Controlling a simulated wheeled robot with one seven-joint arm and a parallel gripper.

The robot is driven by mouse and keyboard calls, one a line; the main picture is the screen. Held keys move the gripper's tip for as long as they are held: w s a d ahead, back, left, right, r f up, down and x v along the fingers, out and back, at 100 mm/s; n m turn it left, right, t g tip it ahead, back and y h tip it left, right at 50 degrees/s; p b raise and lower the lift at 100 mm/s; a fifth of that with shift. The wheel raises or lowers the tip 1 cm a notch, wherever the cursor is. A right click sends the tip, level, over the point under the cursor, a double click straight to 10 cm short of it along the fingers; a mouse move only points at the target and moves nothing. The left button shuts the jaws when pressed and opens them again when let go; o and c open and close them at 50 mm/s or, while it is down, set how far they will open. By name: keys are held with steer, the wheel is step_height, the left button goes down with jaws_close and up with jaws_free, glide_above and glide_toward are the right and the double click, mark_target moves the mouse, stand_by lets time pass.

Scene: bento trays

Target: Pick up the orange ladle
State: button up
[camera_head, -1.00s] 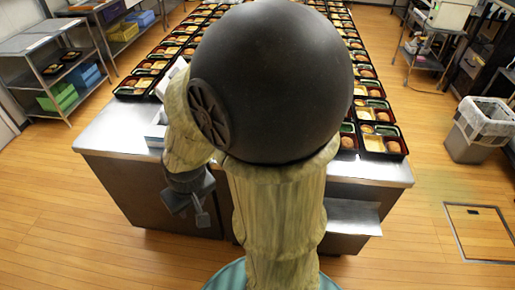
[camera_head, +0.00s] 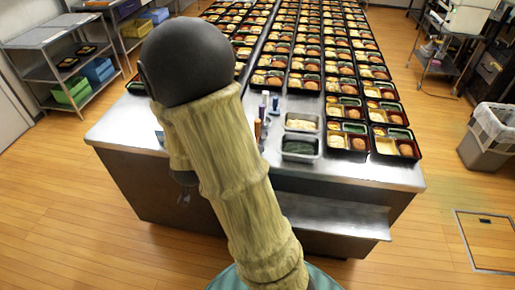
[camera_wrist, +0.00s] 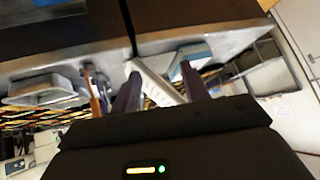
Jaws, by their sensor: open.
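A small upright orange-brown thing (camera_head: 257,130), which looks like the orange ladle, stands at the near part of the steel counter, just right of my arm. In the blurred wrist view an orange strip (camera_wrist: 95,104) shows left of the fingers; its full shape cannot be made out. My gripper (camera_head: 184,199) hangs low at the counter's front side, mostly hidden by my arm in the head view. In the wrist view my gripper's fingers (camera_wrist: 161,92) are apart with nothing held. A white-edged thing (camera_wrist: 155,84) shows beyond the gap.
Blue and purple handled things (camera_head: 275,105) stand close to the orange one. Two steel pans (camera_head: 301,147) lie to their right. Rows of bento trays (camera_head: 345,143) fill the counter behind and right. The counter's front edge (camera_head: 130,150) is near my gripper.

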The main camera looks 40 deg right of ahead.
steer(key=s+d+m+h+b, duration=0.1)
steer(key=d+m+h, duration=0.5)
steer(key=d+h, duration=0.7)
steer(key=shift+s+d+f, duration=0.4)
steer(key=shift+d+f, duration=0.05)
steer(key=shift+d, duration=0.1)
steer(key=p+x, duration=0.4)
steer(key=x, duration=0.8)
steer(key=shift+d+r, duration=0.1)
steer(key=shift+d, duration=0.05)
